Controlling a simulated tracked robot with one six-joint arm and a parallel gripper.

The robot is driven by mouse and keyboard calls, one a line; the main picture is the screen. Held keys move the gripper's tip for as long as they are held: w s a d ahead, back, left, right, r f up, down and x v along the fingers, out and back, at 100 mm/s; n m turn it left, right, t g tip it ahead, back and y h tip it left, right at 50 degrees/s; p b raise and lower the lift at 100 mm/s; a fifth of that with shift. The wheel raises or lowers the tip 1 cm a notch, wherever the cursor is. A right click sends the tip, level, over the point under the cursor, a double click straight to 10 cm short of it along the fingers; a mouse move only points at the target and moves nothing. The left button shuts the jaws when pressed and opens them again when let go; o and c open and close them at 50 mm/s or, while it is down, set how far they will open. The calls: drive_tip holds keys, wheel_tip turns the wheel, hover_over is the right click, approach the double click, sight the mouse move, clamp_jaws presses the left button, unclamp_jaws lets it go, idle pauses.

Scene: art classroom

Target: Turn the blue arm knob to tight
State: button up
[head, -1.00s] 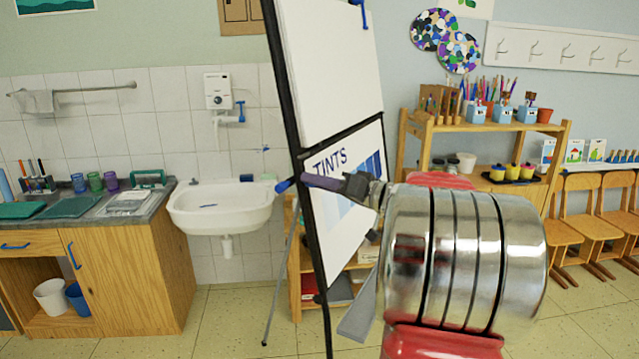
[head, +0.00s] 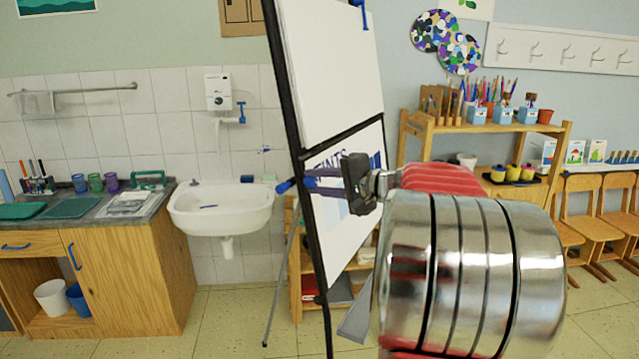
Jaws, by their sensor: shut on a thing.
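The easel is a black-framed flip chart with a blank white pad (head: 330,70) above a sheet headed "TINTS" (head: 345,165). The blue arm knob (head: 283,187) sticks out at the left edge of the easel's black frame. My gripper (head: 307,182) reaches in from the right, across the front of the sheet. Its two purple fingers are shut on the knob at the frame. The fingers and frame hide part of the knob. I cannot read any tight or loose mark on it.
A white sink (head: 222,212) and a wooden counter cabinet (head: 130,275) stand at the left. A wooden shelf (head: 485,127) with pencils and paint pots is behind my arm. Wooden chairs (head: 590,225) line the right wall. Floor at the lower left is clear.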

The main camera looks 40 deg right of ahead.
drive_tip(key=m, duration=0.2)
drive_tip(key=m+g, duration=0.1)
drive_tip(key=m, duration=0.1)
drive_tip(key=shift+d+f+m, duration=0.1)
drive_tip(key=shift+f+m, duration=0.1)
drive_tip(key=shift+m, duration=0.2)
drive_tip(key=shift+f+m+g+y, duration=0.1)
drive_tip(key=shift+m+g+y, duration=0.4)
drive_tip(key=shift+m, duration=1.4)
drive_tip(key=o, duration=0.7)
drive_tip(key=shift+c, duration=0.2)
drive_tip(key=o, duration=0.4)
drive_tip(key=shift+r, duration=0.2)
